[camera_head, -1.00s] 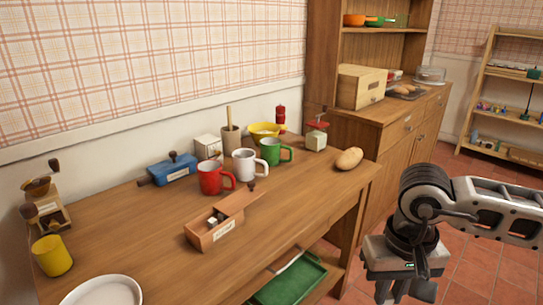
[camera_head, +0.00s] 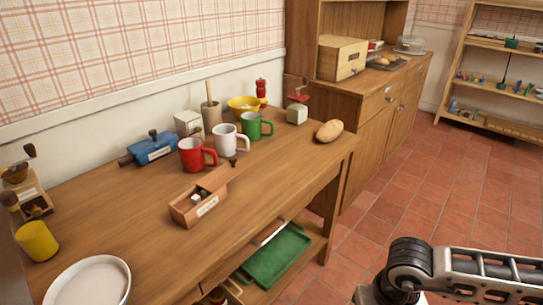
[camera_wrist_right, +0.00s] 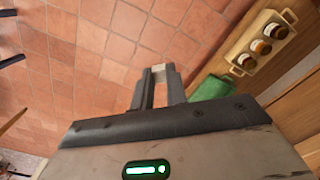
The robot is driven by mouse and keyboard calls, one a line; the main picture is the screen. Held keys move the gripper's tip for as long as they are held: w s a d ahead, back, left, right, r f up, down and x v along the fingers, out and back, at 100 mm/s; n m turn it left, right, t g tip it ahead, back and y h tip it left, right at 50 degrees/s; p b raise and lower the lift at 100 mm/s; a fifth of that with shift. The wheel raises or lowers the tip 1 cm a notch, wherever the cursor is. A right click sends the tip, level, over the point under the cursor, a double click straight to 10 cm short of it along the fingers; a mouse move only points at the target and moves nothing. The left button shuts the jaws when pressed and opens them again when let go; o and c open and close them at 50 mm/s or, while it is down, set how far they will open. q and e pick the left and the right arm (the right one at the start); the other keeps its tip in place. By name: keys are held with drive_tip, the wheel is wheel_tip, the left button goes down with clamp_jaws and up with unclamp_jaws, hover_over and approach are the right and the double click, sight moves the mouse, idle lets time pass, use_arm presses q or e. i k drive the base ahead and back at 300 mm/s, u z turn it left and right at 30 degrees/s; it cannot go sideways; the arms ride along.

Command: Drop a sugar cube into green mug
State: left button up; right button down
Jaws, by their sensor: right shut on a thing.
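The green mug (camera_head: 252,126) stands upright on the wooden table, right of a white mug (camera_head: 225,140) and a red mug (camera_head: 192,155). A small wooden box (camera_head: 184,213) with its lid slid partly open sits in front of the mugs, with white sugar cubes (camera_head: 197,199) inside. In the right wrist view my right gripper (camera_wrist_right: 161,75) is shut on a small pale cube (camera_wrist_right: 160,69), which looks like a sugar cube, held above the floor away from the mugs. In the head view only my right arm shows at the lower right. My left gripper is out of view.
A potato-like bread (camera_head: 329,131) lies near the table's right end. A white plate (camera_head: 92,283) and yellow cup (camera_head: 37,241) are at the left. A green tray (camera_head: 272,258) is below.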

sight(249, 135)
drive_tip(key=z, duration=1.45)
drive_tip(key=i, duration=3.55)
drive_tip(key=u, duration=4.05)
